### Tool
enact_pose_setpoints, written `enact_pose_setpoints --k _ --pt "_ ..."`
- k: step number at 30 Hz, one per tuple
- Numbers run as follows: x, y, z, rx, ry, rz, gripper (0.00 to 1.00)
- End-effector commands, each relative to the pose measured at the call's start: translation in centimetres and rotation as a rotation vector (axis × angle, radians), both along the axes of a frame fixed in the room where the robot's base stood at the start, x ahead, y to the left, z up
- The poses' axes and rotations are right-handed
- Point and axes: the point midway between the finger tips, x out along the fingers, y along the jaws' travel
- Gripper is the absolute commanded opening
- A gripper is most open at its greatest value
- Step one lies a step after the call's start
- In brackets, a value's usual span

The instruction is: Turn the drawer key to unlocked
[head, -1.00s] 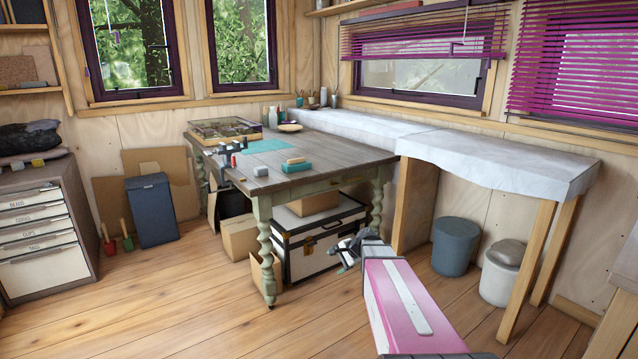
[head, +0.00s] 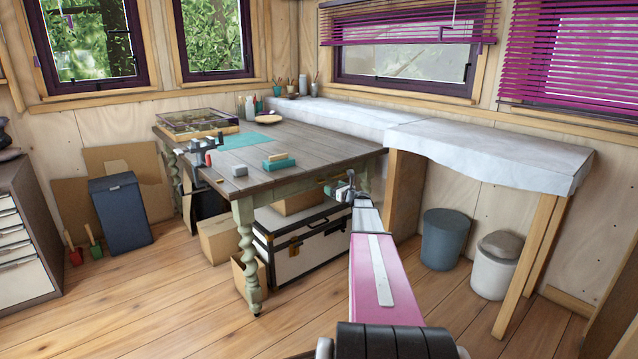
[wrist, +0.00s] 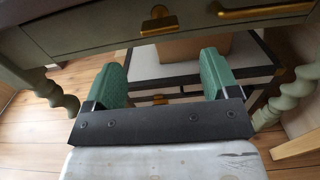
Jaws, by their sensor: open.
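In the wrist view, the grey-green drawer front (wrist: 95,32) runs across the top under the table's edge. A small brass piece (wrist: 158,20) that looks like the key in its lock stands out from it, left of the brass drawer handle (wrist: 262,12). How the key is turned I cannot tell. My gripper (wrist: 164,80) has two green fingers spread wide and empty, below and in front of the key, not touching it. In the head view my gripper (head: 343,188) is at the table's near right side; the key is too small to tell there.
The worktable (head: 232,188) holds a teal block (head: 278,164), a clamp and a display case. A white, black-edged chest (head: 312,246) and cardboard boxes (head: 218,240) stand beneath it. A turned table leg (head: 247,255) is near. Bins (head: 447,240) stand right; floor in front is clear.

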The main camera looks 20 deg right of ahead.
Motion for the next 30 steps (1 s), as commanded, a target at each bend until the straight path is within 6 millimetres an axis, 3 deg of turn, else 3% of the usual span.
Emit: enact_pose_setpoints --k 15,27,28,30 --pt "8.0 2.8 0.0 -0.003 0.0 0.002 0.81" --pt "9.1 3.4 0.0 -0.003 0.0 0.002 0.81" --pt "9.1 3.4 0.0 -0.003 0.0 0.002 0.78" --pt "9.1 3.4 0.0 -0.004 0.0 0.002 0.55"
